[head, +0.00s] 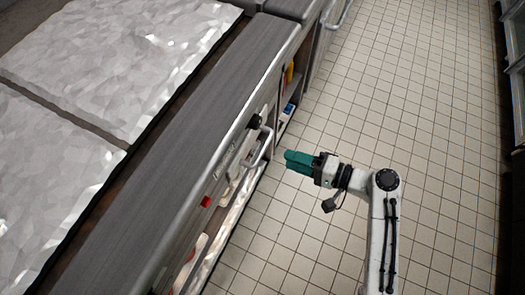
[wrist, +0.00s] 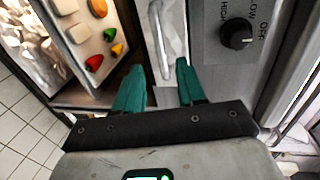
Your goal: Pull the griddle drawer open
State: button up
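The griddle unit's front carries a curved metal handle (head: 262,148), just left of my gripper (head: 287,160) in the head view. My gripper has green fingers and is empty, with its tips a short way from the handle. In the wrist view the two fingers stand apart with a clear gap (wrist: 160,74). A pale metal bar, apparently the handle (wrist: 170,45), shows beyond and between the fingertips. I cannot tell exactly how far away it is. The drawer's own edges are hard to make out.
A black knob (wrist: 237,33) sits on the panel right of the fingers in the wrist view. An open shelf with colourful food pieces (wrist: 98,8) lies to the left. The grey counter edge (head: 200,115) runs above the front. The tiled floor (head: 410,90) is clear.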

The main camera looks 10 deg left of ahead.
aim_at(262, 150)
jog(key=x, duration=1)
jog(key=shift+b, duration=0.35)
jog(key=shift+s, duration=0.1)
grip_shut()
